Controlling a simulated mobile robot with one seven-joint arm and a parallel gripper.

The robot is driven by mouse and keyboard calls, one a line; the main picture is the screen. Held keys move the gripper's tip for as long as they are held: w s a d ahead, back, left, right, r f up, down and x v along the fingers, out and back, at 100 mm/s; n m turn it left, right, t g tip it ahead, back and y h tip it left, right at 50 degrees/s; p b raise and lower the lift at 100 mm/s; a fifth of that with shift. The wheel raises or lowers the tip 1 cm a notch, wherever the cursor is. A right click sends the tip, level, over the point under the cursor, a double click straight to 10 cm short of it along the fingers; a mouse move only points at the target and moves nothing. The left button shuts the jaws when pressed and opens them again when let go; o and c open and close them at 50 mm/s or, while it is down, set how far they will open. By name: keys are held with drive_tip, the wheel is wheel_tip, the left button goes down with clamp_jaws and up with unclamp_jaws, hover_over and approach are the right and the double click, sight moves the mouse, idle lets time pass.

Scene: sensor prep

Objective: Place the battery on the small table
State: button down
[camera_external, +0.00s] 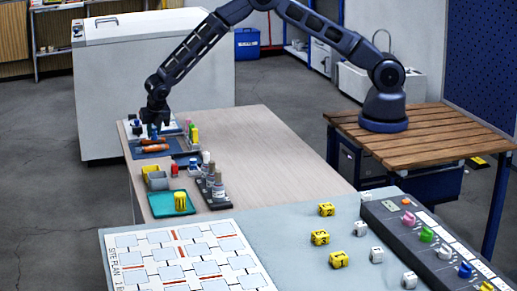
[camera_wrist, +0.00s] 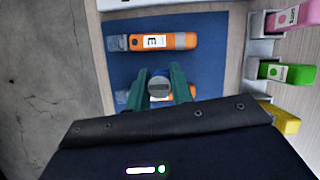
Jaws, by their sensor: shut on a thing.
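My gripper (camera_external: 155,127) is low over the far left end of the beige table (camera_external: 262,150). I cannot tell which surface is the small table.
Pink (camera_wrist: 292,18), green (camera_wrist: 288,72) and yellow (camera_wrist: 284,119) pieces stand to the right. A teal tray (camera_external: 156,207) holds a yellow piece, beside a dark rack (camera_external: 223,204) of bottles. A slatted wooden table (camera_external: 430,140) bears my base. The beige table's right half is clear.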

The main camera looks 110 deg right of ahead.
wheel_tip(320, 180, up, 16)
drive_tip(key=s+a+f+m+g+y, duration=0.1)
drive_tip(key=s+a+f+m+g, duration=0.1)
drive_tip(key=s+a+f+m, duration=0.45)
drive_tip(key=s+a+f+m+g+y, duration=0.15)
drive_tip(key=s+a+m, duration=0.25)
drive_tip(key=a+m, duration=0.55)
drive_tip(key=s+a+f+m+g+y, duration=0.2)
drive_tip(key=s+a+f+m, duration=0.25)
drive_tip(key=a, duration=0.75)
drive_tip(key=shift+s+d+f+n+h, duration=0.1)
drive_tip(key=shift+s+f+n+h, duration=0.15)
drive_tip(key=shift+f+n, duration=0.85)
drive_tip(key=shift+s+d+f+n+h, duration=0.1)
drive_tip(key=shift+f+n+h, duration=0.1)
drive_tip(key=shift+f, duration=1.75)
